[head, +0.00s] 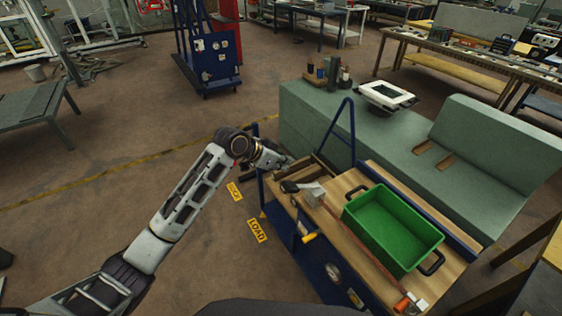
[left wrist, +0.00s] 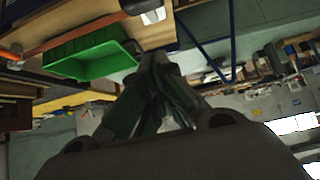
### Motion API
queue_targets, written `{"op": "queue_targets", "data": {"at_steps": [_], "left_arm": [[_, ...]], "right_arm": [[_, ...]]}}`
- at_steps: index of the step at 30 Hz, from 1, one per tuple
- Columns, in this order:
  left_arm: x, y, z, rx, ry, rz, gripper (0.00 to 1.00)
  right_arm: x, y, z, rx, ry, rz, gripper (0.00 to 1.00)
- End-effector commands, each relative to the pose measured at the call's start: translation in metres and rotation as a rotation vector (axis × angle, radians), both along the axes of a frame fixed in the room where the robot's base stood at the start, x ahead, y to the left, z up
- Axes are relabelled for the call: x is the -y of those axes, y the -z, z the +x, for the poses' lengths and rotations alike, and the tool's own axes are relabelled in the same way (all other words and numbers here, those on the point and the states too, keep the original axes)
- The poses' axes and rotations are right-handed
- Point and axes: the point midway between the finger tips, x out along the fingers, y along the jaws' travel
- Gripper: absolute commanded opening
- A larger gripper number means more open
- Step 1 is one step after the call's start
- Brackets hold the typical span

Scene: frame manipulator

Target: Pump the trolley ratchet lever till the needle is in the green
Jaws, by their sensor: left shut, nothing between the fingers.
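The trolley (head: 452,282) has a blue frame and a wooden top. A short lever with a yellow grip (head: 308,237) sticks out at its near left side; I take it as the ratchet lever. Below it on the blue side panel is a round white gauge (head: 333,270); its needle is too small to read. My left gripper (head: 283,163) is shut and empty, above the trolley's far left end, apart from the yellow grip. In the left wrist view its dark fingers (left wrist: 160,92) are together, with no lever between them. My right gripper is not in view.
A green bin (head: 393,228) and a long red bar (head: 350,240) lie on the trolley top. A blue handle frame (head: 340,130) rises at its far end. A grey-green bench (head: 330,120) stands behind. The floor left of the trolley is clear, with yellow LOAD labels (head: 257,231).

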Motion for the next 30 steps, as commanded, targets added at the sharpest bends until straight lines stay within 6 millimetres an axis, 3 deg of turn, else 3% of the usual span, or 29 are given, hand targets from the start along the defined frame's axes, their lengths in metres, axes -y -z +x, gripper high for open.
{"op": "queue_targets", "data": {"at_steps": [20, 30], "left_arm": [[0.041, 0.048, 0.029, -0.002, -0.001, -0.001, 0.0], [0.028, 0.075, 0.019, -0.002, 0.0, 0.001, 0.0]], "right_arm": [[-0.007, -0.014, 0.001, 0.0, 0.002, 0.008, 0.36], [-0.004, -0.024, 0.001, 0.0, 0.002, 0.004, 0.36]]}}
